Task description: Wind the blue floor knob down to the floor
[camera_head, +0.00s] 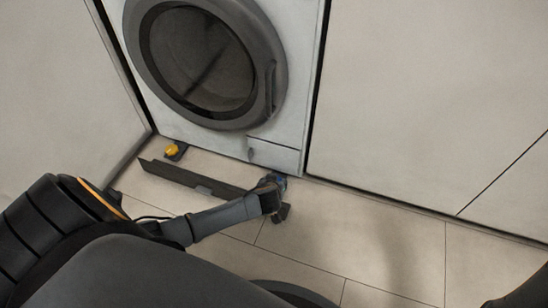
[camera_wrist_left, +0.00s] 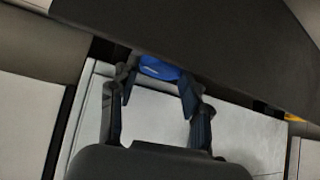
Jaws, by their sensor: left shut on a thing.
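The blue floor knob (camera_wrist_left: 160,69) sits between the two fingers of my left gripper (camera_wrist_left: 157,88) in the left wrist view, under a dark edge. In the head view my left gripper (camera_head: 274,192) is at the front right foot of the washing machine (camera_head: 285,88), and only a bit of blue (camera_head: 280,179) shows there. The gripper is shut on the knob. The knob's lower end and its gap to the floor are hidden.
A yellow knob (camera_head: 172,150) is at the machine's left foot. A dark strip (camera_head: 195,180) lies on the tiled floor in front of the machine. Pale cabinet panels (camera_head: 420,90) stand to the right.

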